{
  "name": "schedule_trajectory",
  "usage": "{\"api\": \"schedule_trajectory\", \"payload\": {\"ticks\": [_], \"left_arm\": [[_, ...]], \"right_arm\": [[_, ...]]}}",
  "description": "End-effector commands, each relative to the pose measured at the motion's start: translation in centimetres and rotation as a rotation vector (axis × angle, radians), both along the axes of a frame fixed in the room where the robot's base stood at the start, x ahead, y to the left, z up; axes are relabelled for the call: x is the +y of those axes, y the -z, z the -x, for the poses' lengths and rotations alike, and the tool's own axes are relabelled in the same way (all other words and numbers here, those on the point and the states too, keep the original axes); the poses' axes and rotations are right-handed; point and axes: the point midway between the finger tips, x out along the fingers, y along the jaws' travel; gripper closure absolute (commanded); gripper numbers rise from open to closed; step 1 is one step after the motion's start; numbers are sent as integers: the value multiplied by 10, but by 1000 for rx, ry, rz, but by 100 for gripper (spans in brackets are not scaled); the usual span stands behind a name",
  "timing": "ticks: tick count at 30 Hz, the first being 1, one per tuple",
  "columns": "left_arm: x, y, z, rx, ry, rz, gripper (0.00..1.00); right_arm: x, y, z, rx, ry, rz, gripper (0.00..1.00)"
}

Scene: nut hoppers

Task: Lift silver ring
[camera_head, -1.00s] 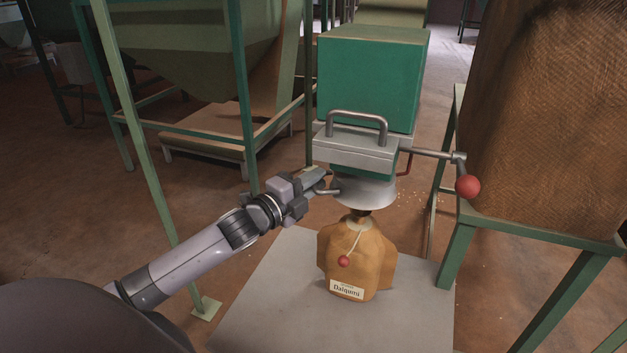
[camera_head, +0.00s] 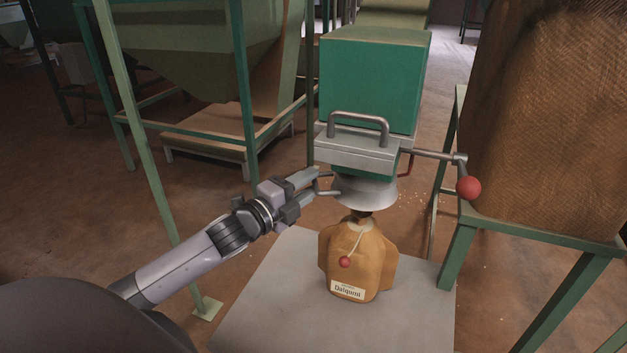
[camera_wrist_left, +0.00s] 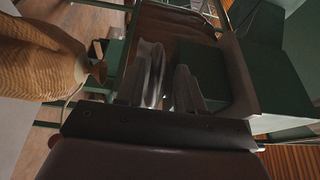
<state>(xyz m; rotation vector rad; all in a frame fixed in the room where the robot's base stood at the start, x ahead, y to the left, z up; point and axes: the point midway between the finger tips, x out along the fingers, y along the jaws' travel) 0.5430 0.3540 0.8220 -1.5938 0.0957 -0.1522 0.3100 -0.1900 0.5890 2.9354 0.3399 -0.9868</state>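The silver ring (camera_head: 366,192) is a flared metal collar below the green box. Its small loop handle (camera_head: 327,182) sticks out to the left. A brown sack (camera_head: 357,264) with a label and a red bead on a cord stands upright right under the ring. My left gripper (camera_head: 314,183) is at the handle, its two fingers apart, one above and one lower. The fingers also show apart in the left wrist view (camera_wrist_left: 168,85). Whether they touch the handle I cannot tell. My right gripper is not in view.
The green box (camera_head: 368,82) has a grey front with a bar handle. A lever with a red ball (camera_head: 468,188) juts right. A grey plate (camera_head: 265,305) lies under the sack. A large brown sack (camera_head: 550,120) on a green stand is right; a green-framed hopper (camera_head: 190,45) is left.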

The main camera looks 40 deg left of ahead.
Motion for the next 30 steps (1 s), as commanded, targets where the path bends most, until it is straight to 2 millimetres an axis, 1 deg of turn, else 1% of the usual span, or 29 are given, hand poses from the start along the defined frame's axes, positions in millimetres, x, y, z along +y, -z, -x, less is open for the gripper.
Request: {"api": "schedule_trajectory", "payload": {"ticks": [1,6,12,18,30], "left_arm": [[1,1,7,3,1,0,63],[4,1,27,0,2,1,63],[7,1,42,-1,0,1,63],[7,0,47,-3,1,1,63],[7,0,47,-3,1,1,63]], "right_arm": [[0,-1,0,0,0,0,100],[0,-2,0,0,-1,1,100],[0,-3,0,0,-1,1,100],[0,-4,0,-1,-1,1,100],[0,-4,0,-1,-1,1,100]]}}
